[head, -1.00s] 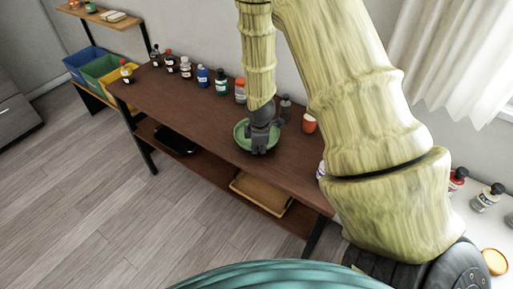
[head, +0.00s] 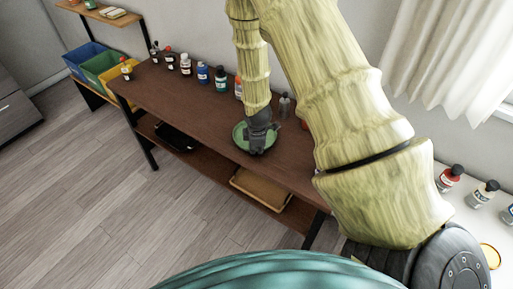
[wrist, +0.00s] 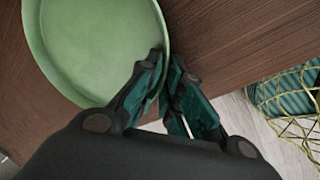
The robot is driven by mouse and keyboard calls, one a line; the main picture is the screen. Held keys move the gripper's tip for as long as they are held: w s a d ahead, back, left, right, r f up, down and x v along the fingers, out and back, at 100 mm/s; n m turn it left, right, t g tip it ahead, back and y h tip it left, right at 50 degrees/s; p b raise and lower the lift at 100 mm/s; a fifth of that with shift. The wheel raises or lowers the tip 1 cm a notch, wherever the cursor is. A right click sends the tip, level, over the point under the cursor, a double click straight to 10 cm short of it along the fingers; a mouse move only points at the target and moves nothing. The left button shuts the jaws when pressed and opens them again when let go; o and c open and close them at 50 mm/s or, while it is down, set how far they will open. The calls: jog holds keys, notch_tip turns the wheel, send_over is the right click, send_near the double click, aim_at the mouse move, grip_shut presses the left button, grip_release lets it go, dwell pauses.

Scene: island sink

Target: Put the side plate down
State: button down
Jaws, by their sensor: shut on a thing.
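The side plate is a round green plate (head: 240,133) with a raised rim, over the brown wooden table near its front edge. In the wrist view the plate (wrist: 100,45) fills the upper left. My gripper (head: 257,148) is shut on the plate's near rim. In the wrist view the fingers of my gripper (wrist: 163,85) pinch the rim, one inside and one outside. I cannot tell whether the underside of the plate touches the tabletop. Part of the plate is hidden behind my gripper in the head view.
The brown table (head: 185,105) has free room left of the plate. Several bottles, among them a blue one (head: 203,73), stand along its back edge. A clear bottle (head: 284,104) stands behind my gripper.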

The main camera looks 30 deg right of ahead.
jog(key=shift+f, duration=0.1)
jog(key=c, duration=1.6)
grip_release()
jog(key=shift+b+v, duration=1.6)
jog(key=shift+v, duration=4.4)
jog(key=s+a+f+m+y, duration=0.1)
jog(key=s+a+f+m, duration=0.45)
jog(key=f, duration=0.65)
jog(key=s+a+f+m, duration=0.2)
jog(key=s+f, duration=0.3)
jog(key=s, duration=0.3)
jog(key=s+a+f+m+g, duration=0.1)
jog(key=s+a+f, duration=0.3)
jog(key=s, duration=0.4)
jog(key=s+a+f+m+g, duration=0.1)
jog(key=s+a+f+m, duration=0.2)
jog(key=s+f, duration=0.3)
jog(key=s+m, duration=0.1)
jog(key=s, duration=0.2)
